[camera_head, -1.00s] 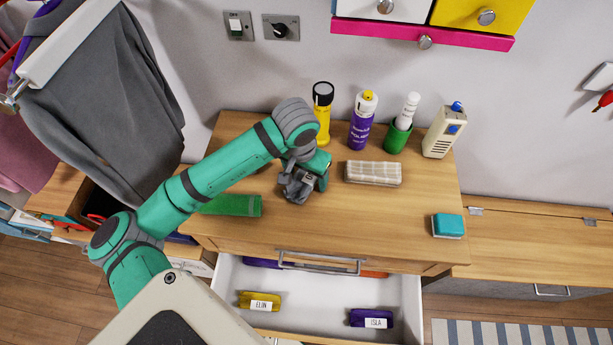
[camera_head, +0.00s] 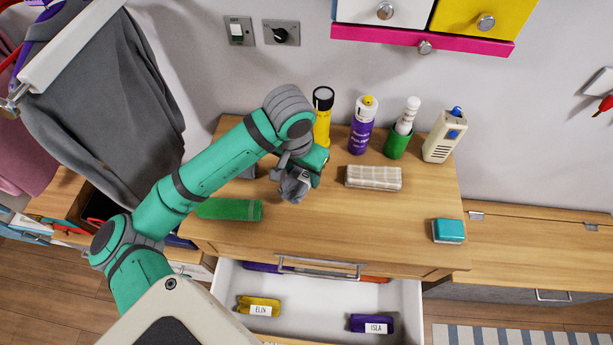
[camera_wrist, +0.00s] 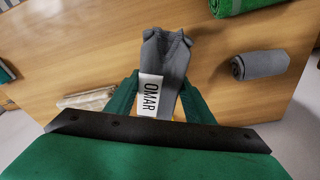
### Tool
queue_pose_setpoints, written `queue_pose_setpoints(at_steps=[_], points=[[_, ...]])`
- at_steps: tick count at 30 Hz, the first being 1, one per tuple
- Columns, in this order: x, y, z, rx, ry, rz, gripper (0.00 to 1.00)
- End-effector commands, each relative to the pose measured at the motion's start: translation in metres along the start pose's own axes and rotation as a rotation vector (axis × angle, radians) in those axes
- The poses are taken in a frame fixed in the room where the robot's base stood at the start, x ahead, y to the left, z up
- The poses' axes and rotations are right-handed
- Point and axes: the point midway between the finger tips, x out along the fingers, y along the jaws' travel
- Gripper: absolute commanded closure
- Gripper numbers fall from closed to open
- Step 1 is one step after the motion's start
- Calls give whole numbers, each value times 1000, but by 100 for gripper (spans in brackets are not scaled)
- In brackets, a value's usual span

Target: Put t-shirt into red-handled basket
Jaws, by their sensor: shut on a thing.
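My gripper (camera_head: 300,178) is over the left middle of the wooden dresser top. It is shut on a grey cloth bundle (camera_head: 289,189) with a white tag. In the wrist view the bundle (camera_wrist: 170,58) sits between the green fingers and its tag reads OMAR. I cannot tell whether this bundle is the t-shirt. A green rolled cloth (camera_head: 230,209) and a grey rolled cloth (camera_wrist: 260,65) lie on the dresser. A red edge (camera_head: 95,219) shows in a dark container at the left, partly behind my arm. I cannot tell whether it is the basket's handle.
A checked cloth (camera_head: 373,177) and teal sponge (camera_head: 448,230) lie right. The open drawer (camera_head: 320,300) below holds tagged bundles. Grey clothing (camera_head: 105,95) hangs left.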

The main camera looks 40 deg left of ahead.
Motion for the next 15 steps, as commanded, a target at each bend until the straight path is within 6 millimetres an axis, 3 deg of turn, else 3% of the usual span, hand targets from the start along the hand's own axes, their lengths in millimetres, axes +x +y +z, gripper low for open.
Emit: queue_pose_setpoints(at_steps=[6, 15], points=[[-52, -12, 34, -3, 4, 0, 81], [-86, -27, 88, -1, 1, -3, 81]])
